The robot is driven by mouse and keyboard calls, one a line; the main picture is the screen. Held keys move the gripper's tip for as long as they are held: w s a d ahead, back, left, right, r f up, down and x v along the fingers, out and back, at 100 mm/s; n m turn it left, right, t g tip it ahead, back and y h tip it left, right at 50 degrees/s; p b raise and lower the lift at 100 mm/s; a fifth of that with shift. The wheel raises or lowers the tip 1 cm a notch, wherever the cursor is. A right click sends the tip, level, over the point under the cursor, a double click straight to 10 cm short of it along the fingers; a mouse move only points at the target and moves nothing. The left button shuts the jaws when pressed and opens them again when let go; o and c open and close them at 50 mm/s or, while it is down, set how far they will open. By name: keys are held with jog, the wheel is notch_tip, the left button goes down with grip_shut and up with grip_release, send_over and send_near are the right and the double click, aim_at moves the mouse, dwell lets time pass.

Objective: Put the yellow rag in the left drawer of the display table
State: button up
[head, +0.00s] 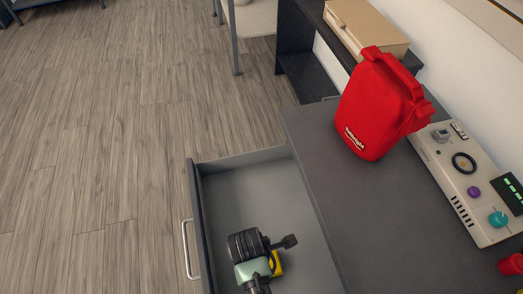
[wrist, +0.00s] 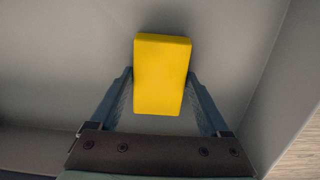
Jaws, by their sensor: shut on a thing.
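The yellow rag (wrist: 162,80) looks like a small flat-sided yellow block. My gripper (wrist: 160,75) is shut on it, with one finger at each side. In the head view the rag (head: 278,264) shows only as a small yellow patch, mostly hidden by my own arm. The open drawer (head: 230,190) of the dark grey display table (head: 305,135) lies below my gripper. The rag is inside the drawer's outline. In the wrist view the grey drawer floor (wrist: 60,60) is behind the rag; I cannot tell whether they touch.
A red bag (head: 370,110) stands on the table top. A beige control panel (head: 470,185) with knobs lies to its right. A tan box (head: 365,28) sits on a dark shelf at the back. The drawer front has a metal handle (head: 187,250). Wooden floor at left is clear.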

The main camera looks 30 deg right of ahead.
jog(key=shift+f, duration=0.15)
jog(key=o, duration=1.3)
jog(key=r+p, duration=0.1)
jog(key=r, duration=0.3)
jog(key=a+r+p, duration=0.1)
jog(key=r, duration=0.3)
jog(key=r+p, duration=0.1)
jog(key=r, duration=0.3)
jog(key=shift+w+a+r, duration=0.15)
jog(key=shift+w, duration=0.1)
